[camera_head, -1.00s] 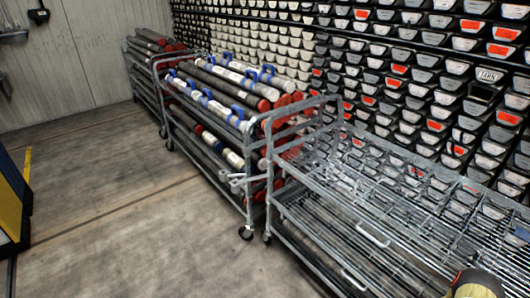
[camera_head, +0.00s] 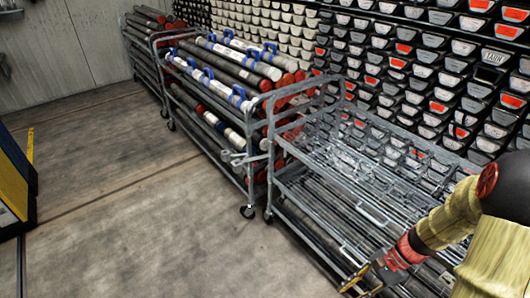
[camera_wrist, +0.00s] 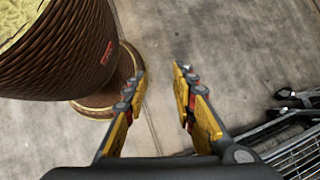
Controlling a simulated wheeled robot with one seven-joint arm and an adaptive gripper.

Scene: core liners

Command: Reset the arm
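My arm, with yellowish sleeves and a red wrist band, reaches in from the right edge of the head view. My gripper (camera_head: 362,284) is at the bottom of that view, low in front of the near metal rack cart. In the wrist view my gripper (camera_wrist: 159,82) has its two yellow and black fingers apart, with only grey floor seen between them. It holds nothing.
The near metal rack cart (camera_head: 345,197) stands beside my arm; its bars show in the wrist view (camera_wrist: 298,152). A cart (camera_head: 204,122) loaded with tubes stands behind it, and another farther back. Shelves of core boxes (camera_head: 400,62) line the wall. Floor (camera_head: 130,215) at left is clear.

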